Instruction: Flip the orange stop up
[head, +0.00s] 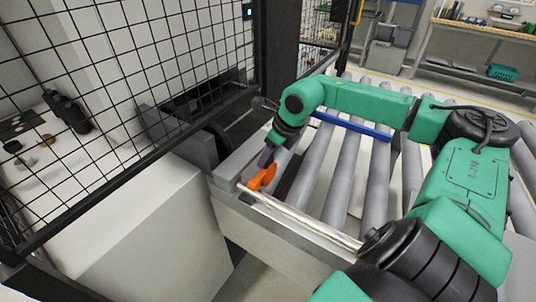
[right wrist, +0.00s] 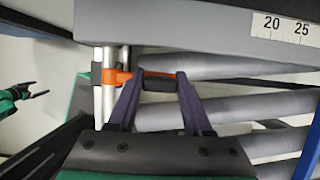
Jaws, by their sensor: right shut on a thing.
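The orange stop (head: 263,177) is at the near left end of the roller conveyor, beside a pale metal rod. In the right wrist view the stop (right wrist: 120,76) runs from the rod to between my fingertips. My right gripper (head: 265,158) reaches down to it from above. In the right wrist view its two purple fingers (right wrist: 150,83) are shut on the stop's end, with a dark block between them. My left gripper (right wrist: 33,92) shows small at the left of the right wrist view, its fingers apart and empty.
Grey rollers (head: 345,165) fill the conveyor, with a blue bar (head: 352,126) across them. A black mesh fence (head: 130,90) and white cabinet (head: 150,230) stand at left. A grey panel with a printed scale (right wrist: 285,24) lies close by in the right wrist view.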

